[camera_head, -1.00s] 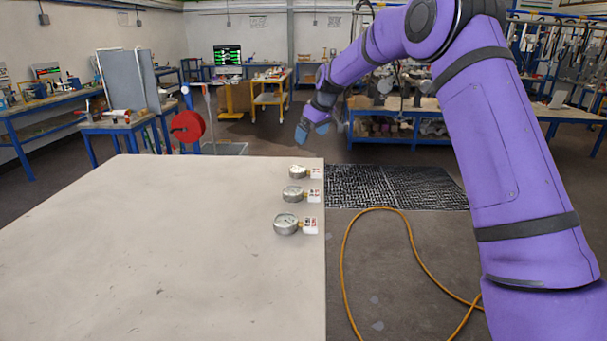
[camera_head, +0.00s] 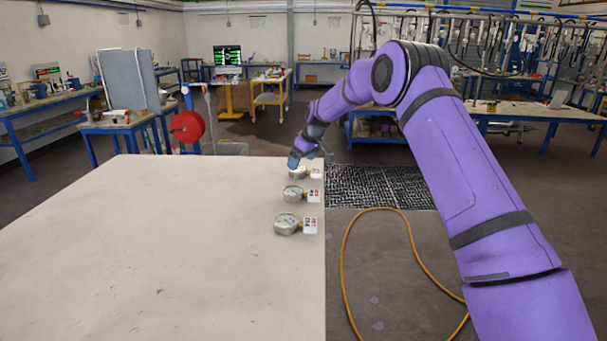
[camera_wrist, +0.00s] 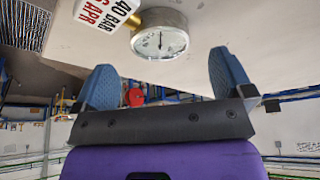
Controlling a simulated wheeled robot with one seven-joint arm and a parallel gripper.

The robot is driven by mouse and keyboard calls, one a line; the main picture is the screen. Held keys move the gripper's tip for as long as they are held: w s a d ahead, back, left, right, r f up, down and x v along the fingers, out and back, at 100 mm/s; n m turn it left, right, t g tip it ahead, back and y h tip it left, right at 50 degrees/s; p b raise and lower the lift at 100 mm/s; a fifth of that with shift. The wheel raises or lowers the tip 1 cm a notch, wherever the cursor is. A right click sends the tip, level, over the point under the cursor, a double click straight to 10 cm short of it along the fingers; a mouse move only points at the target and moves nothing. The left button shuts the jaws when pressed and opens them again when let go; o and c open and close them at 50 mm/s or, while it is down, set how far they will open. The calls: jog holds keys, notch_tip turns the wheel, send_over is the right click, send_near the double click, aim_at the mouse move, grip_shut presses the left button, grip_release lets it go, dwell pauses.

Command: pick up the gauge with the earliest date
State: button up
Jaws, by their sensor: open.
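Three round gauges with white tags stand in a row along the right edge of the pale table: a near gauge (camera_head: 286,223), a middle gauge (camera_head: 292,193) and a far gauge (camera_head: 297,173). My gripper (camera_head: 297,160) is at the far gauge and partly covers it in the head view. In the wrist view my gripper (camera_wrist: 170,85) is open and empty, with a gauge (camera_wrist: 160,36) just beyond the fingertips. Its tag (camera_wrist: 104,12) reads "40 BAR" and a red date ending in "APR", partly cut off. The other tags are too small to read.
The pale table (camera_head: 160,250) is bare left of the gauges. A dark mesh mat (camera_head: 380,185) and an orange cable (camera_head: 345,260) lie on the floor to the right. A red reel (camera_head: 187,126) stands behind the table.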

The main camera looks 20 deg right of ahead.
aim_at(299, 169)
jog(key=x, duration=0.4)
jog(key=shift+f, duration=0.15)
jog(key=c, duration=1.1)
jog(key=shift+c, duration=0.2)
